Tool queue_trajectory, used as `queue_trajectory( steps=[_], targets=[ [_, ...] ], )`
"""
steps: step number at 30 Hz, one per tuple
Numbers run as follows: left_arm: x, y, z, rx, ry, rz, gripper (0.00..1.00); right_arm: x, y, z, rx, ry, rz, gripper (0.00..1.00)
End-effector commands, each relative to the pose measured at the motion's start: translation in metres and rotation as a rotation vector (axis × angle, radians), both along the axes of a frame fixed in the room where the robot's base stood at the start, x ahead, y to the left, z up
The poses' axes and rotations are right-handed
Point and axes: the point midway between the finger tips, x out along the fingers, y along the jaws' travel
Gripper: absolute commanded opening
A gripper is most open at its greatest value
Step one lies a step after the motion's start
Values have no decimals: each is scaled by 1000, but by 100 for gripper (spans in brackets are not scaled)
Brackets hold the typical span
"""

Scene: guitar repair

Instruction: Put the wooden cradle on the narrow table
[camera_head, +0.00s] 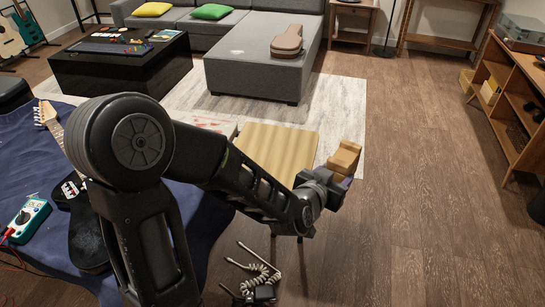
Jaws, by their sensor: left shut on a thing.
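The wooden cradle (344,158) is a small tan wooden block with a stepped top, right of the picture's middle. My left gripper (328,183) is shut on it and holds it up over the floor; the fingertips are mostly hidden by the wrist. A narrow wooden table (440,43) with a lower shelf stands at the far back right; I cannot tell for sure that it is the one named. My right gripper is not in view.
A yellowish wooden surface (266,148) lies behind my left forearm. A blue-covered table (20,170) with a guitar and a multimeter (30,218) is at left. A wooden shelf unit (515,125) stands at right. The floor (425,180) at right is clear.

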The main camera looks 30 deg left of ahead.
Motion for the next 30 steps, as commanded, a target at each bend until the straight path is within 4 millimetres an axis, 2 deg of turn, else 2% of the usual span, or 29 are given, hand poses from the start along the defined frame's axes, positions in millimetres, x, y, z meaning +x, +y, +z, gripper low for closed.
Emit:
queue_trajectory(
  steps=[1,5,8,12,15,18,21,23,30],
  targets=[
    [7,8,-4,-3,-5,14,12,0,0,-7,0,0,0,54],
    [31,40,-15,-17,-10,59,12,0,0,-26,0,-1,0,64],
    [55,82,-25,-25,-12,114,12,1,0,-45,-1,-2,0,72],
    [83,154,-36,-27,-14,199,12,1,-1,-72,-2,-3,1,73],
    [93,204,-40,-19,-11,254,12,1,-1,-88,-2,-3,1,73],
    [98,242,-40,-9,-8,295,12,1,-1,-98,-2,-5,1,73],
    [99,265,-39,-1,-3,320,12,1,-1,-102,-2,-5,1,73],
    [99,272,-38,2,-2,329,12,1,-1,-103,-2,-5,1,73],
    [99,274,-36,2,-1,331,12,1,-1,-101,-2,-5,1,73]
  ],
)
